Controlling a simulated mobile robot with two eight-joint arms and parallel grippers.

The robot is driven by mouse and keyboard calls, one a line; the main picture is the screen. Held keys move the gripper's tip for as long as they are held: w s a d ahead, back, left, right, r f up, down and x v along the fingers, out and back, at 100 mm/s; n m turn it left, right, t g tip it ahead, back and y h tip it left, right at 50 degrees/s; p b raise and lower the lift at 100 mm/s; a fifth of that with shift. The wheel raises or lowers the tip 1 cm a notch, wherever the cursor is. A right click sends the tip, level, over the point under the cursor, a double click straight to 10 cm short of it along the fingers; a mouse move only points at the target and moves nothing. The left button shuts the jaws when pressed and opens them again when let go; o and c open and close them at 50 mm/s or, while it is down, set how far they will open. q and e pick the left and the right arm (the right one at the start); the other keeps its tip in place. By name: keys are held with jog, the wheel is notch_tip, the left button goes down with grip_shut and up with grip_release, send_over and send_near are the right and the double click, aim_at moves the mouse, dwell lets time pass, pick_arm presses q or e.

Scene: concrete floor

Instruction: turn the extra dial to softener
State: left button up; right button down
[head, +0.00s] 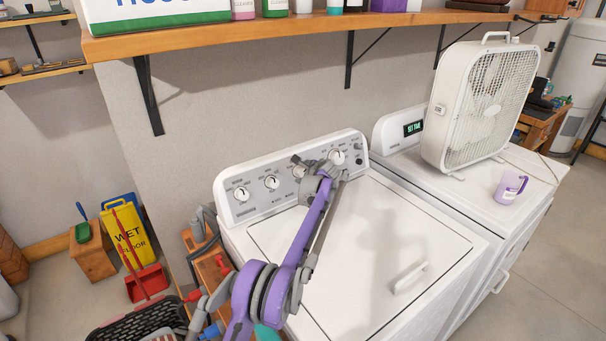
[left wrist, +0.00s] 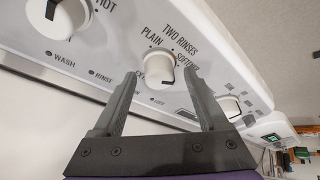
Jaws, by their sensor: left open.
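My left gripper (left wrist: 162,80) is open, with one fingertip on each side of this dial. I cannot tell whether the fingers touch it. In the head view my left gripper (head: 304,164) is at the washer's control panel (head: 254,206) and hides this dial. My right gripper is not in view.
Other dials flank it: the "HOT" dial (left wrist: 60,16) to the left and another dial (left wrist: 230,106) to the right. A wooden shelf (head: 300,27) hangs above. The washer lid (head: 385,245) is clear.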

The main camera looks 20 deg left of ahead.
pick_arm(q)
jog(key=b+v, duration=0.1)
jog(key=v, duration=0.9)
jog(key=shift+s+b, duration=0.15)
jog(key=shift+b, duration=0.15)
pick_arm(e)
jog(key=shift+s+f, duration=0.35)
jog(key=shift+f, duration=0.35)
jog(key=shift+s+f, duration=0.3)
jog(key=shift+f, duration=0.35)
pick_arm(q)
jog(key=s+d+n+g+h, duration=0.1)
jog(key=s+d+n+h, duration=0.2)
jog(key=s, duration=0.9)
jog(key=s+d+n+g+h, duration=0.1)
jog(key=s+d+n, duration=0.4)
jog(key=s, duration=0.8)
jog(key=s+d+f+n+h, duration=0.1)
jog(key=s+d+f+n, duration=0.1)
jog(key=s, duration=0.6)
jog(key=s+d+f+n+h, duration=0.2)
jog(key=s+f+n, duration=0.2)
jog(key=s+f, duration=0.2)
jog(key=s+d+f+n+h, duration=0.1)
jog(key=s+f, duration=0.4)
jog(key=s, duration=0.6)
jog(key=shift+d+n+g, duration=0.4)
jog(key=shift+d+n, duration=0.5)
jog(key=shift+d, duration=0.15)
